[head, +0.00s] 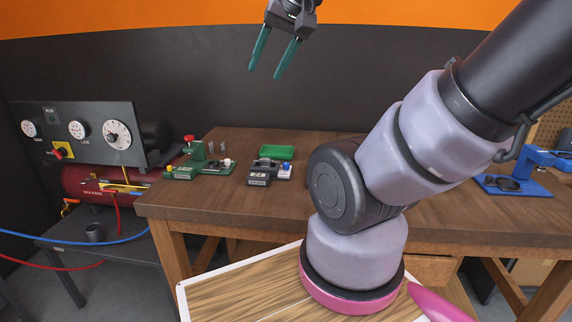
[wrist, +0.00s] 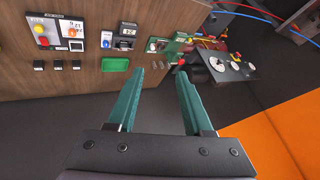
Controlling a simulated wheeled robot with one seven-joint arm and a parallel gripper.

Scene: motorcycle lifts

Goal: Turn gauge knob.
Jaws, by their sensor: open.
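A dark gauge panel (head: 80,114) stands at the left in the head view, with white round dials on its face. The right dial (head: 117,135) is the largest and seems to have a dark knob at its centre. A red switch on a yellow plate (head: 62,150) sits low on the panel. The panel also shows at the upper right of the wrist view (wrist: 232,88), small and turned. My gripper (head: 264,74) is open and empty, high in front of the dark wall, well right of and above the panel. Its two green fingers (wrist: 160,72) touch nothing.
A wooden workbench (head: 230,202) holds a green fixture (head: 196,151), a grey device (head: 266,168) and a green tray (head: 277,152). A red tank (head: 85,182) sits below the panel. Blue and red hoses cross at the left. Space between gripper and panel looks clear.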

